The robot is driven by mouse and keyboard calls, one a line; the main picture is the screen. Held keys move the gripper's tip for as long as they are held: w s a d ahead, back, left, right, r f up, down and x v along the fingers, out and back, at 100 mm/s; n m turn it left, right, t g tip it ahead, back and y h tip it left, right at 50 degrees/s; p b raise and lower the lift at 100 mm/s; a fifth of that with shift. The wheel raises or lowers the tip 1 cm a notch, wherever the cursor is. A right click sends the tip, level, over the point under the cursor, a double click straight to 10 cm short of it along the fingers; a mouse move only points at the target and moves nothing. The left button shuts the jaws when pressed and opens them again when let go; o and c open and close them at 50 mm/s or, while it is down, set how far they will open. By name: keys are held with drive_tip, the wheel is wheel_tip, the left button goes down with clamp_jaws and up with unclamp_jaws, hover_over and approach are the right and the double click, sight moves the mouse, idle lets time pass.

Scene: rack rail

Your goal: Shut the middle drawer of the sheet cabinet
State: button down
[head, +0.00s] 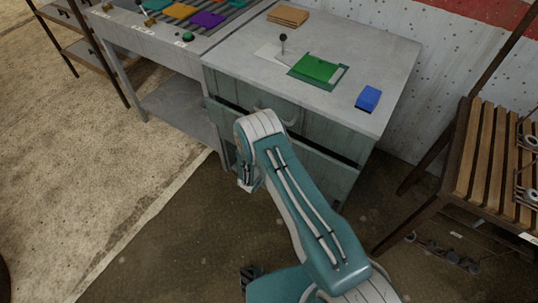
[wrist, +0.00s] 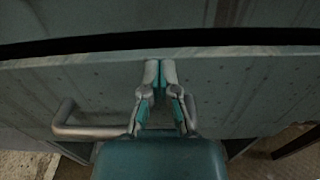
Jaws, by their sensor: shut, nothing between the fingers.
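The sheet cabinet (head: 385,105) is grey-topped with teal drawer fronts. Its upper drawer front (head: 305,125) has a curved handle. Below it a dark gap shows above the middle drawer (head: 325,170), which appears to stand partly out; my arm hides much of it. In the wrist view the drawer's front panel (wrist: 230,85) spans the picture, with a dark gap along its top edge. Its bar handle (wrist: 85,130) passes behind my gripper. My gripper (wrist: 160,66) is shut and empty, its fingertips at the panel near the top edge; contact cannot be told.
On the cabinet top lie a green sheet (head: 316,68), a blue block (head: 368,97) and a brown stack (head: 288,16). A grey table (head: 160,45) adjoins at left. A slatted wooden bench (head: 490,150) stands at right. Floor at left (head: 60,150) is clear.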

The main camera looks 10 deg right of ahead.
drive_tip(key=x, duration=0.3)
drive_tip(key=shift+w, duration=0.35)
drive_tip(key=shift+w+d, duration=0.1)
drive_tip(key=shift+d, duration=0.1)
drive_tip(key=shift+d+r, duration=0.1)
drive_tip(key=shift+a, duration=0.3)
drive_tip(key=v, duration=1.4)
drive_tip(key=shift+d, duration=0.1)
